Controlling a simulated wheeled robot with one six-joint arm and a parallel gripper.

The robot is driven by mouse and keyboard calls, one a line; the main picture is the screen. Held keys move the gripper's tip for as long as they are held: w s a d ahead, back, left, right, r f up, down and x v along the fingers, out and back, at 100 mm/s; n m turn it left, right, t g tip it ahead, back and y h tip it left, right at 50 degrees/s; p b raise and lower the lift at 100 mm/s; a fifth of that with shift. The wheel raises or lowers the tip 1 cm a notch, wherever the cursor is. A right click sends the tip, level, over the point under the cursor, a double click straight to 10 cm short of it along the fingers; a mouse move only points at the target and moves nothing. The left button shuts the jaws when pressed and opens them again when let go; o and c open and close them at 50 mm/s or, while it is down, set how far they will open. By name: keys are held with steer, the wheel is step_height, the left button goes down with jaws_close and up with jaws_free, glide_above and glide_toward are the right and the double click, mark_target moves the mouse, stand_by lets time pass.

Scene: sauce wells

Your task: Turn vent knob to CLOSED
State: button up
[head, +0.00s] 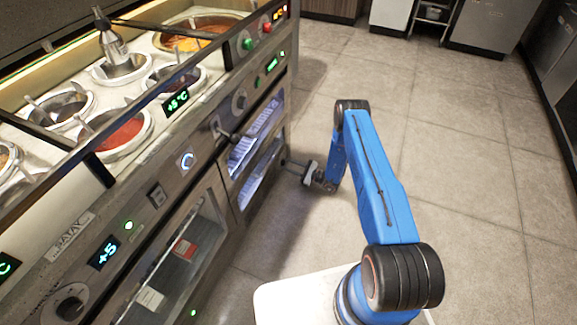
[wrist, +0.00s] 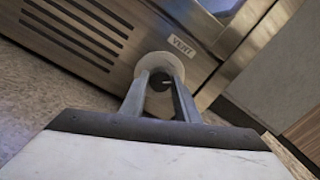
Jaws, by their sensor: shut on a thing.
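The vent knob (wrist: 160,59) is a pale round disc on the metal cabinet front, just left of the white "VENT" label (wrist: 184,46) in the wrist view. My gripper (wrist: 159,82) has its two grey fingers closed around the middle of the knob. In the head view my gripper (head: 297,167) reaches the low right end of the counter front, and the knob is too small to make out there. The knob's pointer and any CLOSED mark cannot be read.
The sauce counter (head: 150,140) with several wells fills the left, with knobs, displays and glass doors on its front. Dark vent slots (wrist: 75,35) lie left of the label in the wrist view. The tiled floor (head: 470,180) to the right is clear.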

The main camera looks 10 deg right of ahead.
steer(key=n, duration=0.5)
steer(key=shift+f+n, duration=0.1)
steer(key=shift+n, duration=0.3)
steer(key=n, duration=0.5)
steer(key=shift+y, duration=0.3)
steer(key=o, duration=1)
steer(key=shift+o, duration=0.2)
steer(key=shift+d, duration=0.1)
steer(key=v, duration=1.7)
steer(key=shift+d, duration=0.25)
